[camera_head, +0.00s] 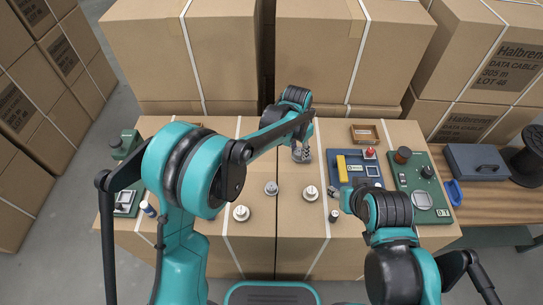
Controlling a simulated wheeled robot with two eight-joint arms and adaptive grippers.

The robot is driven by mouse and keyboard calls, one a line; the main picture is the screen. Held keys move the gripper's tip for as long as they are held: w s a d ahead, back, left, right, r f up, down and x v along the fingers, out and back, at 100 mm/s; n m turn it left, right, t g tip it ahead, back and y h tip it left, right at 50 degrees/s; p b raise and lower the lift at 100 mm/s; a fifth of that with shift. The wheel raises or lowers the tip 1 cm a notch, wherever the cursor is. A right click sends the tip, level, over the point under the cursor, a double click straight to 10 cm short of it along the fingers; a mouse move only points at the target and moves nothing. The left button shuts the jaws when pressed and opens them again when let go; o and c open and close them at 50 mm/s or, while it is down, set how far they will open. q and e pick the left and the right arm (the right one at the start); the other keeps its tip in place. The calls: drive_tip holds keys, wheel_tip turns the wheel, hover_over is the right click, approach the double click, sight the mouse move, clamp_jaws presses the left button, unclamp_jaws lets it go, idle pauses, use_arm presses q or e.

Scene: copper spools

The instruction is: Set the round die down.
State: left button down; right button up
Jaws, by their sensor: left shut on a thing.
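My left gripper (301,149) reaches over the back middle of the box-top work surface (290,240), pointing down. It is shut on a small grey round piece, which looks like the round die (302,158). The fingers partly hide it, and I cannot tell whether it touches the surface. Three other pale round metal pieces stand in front of it: one at the left (241,213), one in the middle (271,188) and one at the right (310,193). My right gripper (346,198) is low at the right, mostly hidden by its arm; its fingers are unclear.
A blue panel (372,170) with a yellow block and a green panel (423,203) lie at the right. A small brown tray (365,134) is behind them. A dark small cylinder (333,215) stands near my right gripper. Large cartons (320,50) wall off the back.

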use_arm(q)
drive_tip(key=w+a+f+b, duration=0.1)
drive_tip(key=w+a+f, duration=0.1)
drive_tip(key=w+a+f+b, duration=0.1)
drive_tip(key=w+a+f, duration=0.1)
drive_tip(key=a, duration=0.1)
drive_tip(key=w+a+f+b, duration=0.1)
drive_tip(key=w+a+f, duration=0.1)
drive_tip(key=a, duration=0.1)
drive_tip(key=shift+w+f, duration=0.1)
drive_tip(key=shift+f, duration=0.1)
drive_tip(key=shift+f+b, duration=0.75)
drive_tip(key=shift+f, duration=1.1)
drive_tip(key=shift+f, duration=0.2)
drive_tip(key=c, duration=1.1)
unclamp_jaws()
drive_tip(key=shift+o, duration=0.2)
drive_tip(key=shift+r, duration=0.1)
